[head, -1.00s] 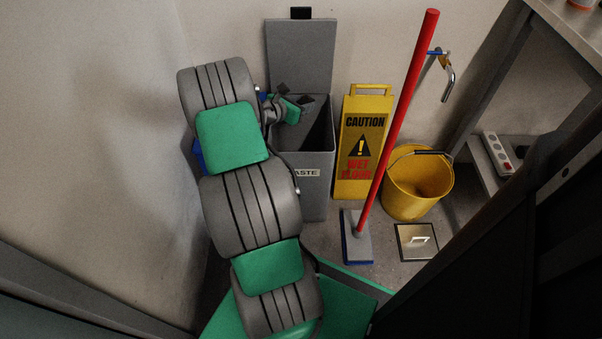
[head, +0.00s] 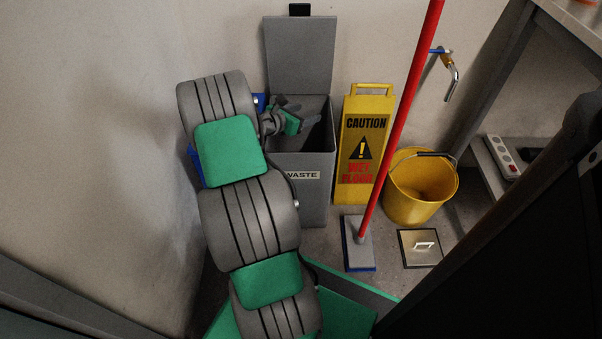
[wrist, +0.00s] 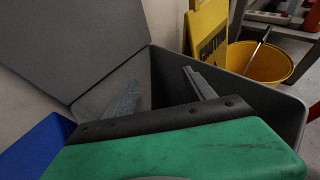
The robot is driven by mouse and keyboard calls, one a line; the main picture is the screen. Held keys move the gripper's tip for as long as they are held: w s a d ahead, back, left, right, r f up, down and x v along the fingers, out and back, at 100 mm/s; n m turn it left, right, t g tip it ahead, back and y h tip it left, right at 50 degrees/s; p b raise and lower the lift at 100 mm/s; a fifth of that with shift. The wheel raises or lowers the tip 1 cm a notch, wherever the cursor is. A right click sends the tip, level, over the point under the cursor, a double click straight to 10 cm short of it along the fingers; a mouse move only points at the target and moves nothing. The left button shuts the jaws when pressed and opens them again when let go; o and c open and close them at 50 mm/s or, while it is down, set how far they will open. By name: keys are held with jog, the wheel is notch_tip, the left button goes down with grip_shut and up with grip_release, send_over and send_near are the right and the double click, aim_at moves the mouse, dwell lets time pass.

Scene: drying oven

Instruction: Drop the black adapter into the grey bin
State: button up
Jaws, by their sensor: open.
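The grey bin (head: 302,200), labelled WASTE, stands against the back wall with its lid (head: 300,55) raised. My gripper (head: 297,108) is at the bin's open mouth, reaching in from the left. In the wrist view, my gripper (wrist: 163,95) has its two fingers spread apart with nothing visible between them. The bin's wall (wrist: 255,95) surrounds them. I cannot make out the black adapter; the bin's inside is dark and partly hidden by my gripper.
A yellow caution sign (head: 362,150) stands just right of the bin. A red-handled mop (head: 400,120), a yellow bucket (head: 420,190) and a floor hatch (head: 420,248) are farther right. A shelf holds a white power strip (head: 500,155). Something blue (wrist: 40,150) is beside the bin.

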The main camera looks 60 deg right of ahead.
jog(key=shift+a, duration=0.1)
jog(key=p+v, duration=0.3)
jog(key=v, duration=0.4)
jog(key=shift+a, duration=0.25)
jog(key=shift+w+r+p, duration=0.15)
jog(key=shift+r+p, duration=0.05)
jog(key=shift+p, duration=0.1)
